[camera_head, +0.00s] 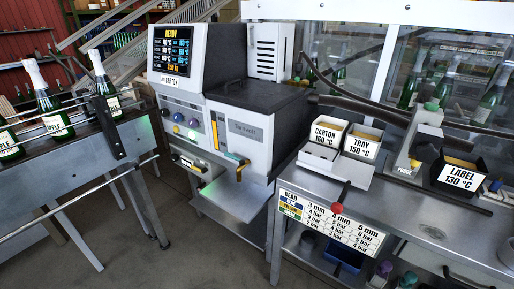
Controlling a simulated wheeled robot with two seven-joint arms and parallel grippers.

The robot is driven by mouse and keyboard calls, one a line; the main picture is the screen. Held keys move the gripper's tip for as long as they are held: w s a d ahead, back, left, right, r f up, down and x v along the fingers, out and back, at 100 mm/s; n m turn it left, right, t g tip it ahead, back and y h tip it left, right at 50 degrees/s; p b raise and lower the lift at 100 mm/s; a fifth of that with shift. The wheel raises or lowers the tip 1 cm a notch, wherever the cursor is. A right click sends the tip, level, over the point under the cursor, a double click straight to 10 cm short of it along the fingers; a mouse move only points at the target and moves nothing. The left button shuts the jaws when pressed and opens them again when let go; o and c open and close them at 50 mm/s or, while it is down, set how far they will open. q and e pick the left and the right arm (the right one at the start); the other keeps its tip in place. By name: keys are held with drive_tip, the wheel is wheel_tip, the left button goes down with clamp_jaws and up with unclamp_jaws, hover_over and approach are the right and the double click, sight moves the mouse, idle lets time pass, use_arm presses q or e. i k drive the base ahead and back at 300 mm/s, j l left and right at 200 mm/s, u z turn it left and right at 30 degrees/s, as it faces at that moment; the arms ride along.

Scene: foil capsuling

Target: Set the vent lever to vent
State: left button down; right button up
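Neither of my grippers shows in the head view. No lever in sight has a readable "vent" label, so I cannot tell for certain which one is the vent lever. A yellow-orange lever (242,168) sits on the lower front of the grey machine (240,130), pointing down. A lever with a red ball knob (338,207) stands at the front edge of the right bench, its dark rod rising behind the knob. The machine's screen (172,52) reads READY with several temperatures and a smaller yellow value below.
A conveyor with labelled green bottles (52,115) stands at the left. A metal shelf (235,197) juts out below the machine.

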sight(205, 169)
drive_tip(key=i+j+z, duration=0.3)
drive_tip(key=j+z, duration=0.35)
drive_tip(key=j, duration=0.2)
drive_tip(key=i+j+z, duration=0.1)
drive_tip(key=j+z, duration=0.2)
drive_tip(key=j, duration=0.2)
drive_tip(key=j+z, duration=0.3)
drive_tip(key=j, duration=0.2)
drive_tip(key=i, duration=0.05)
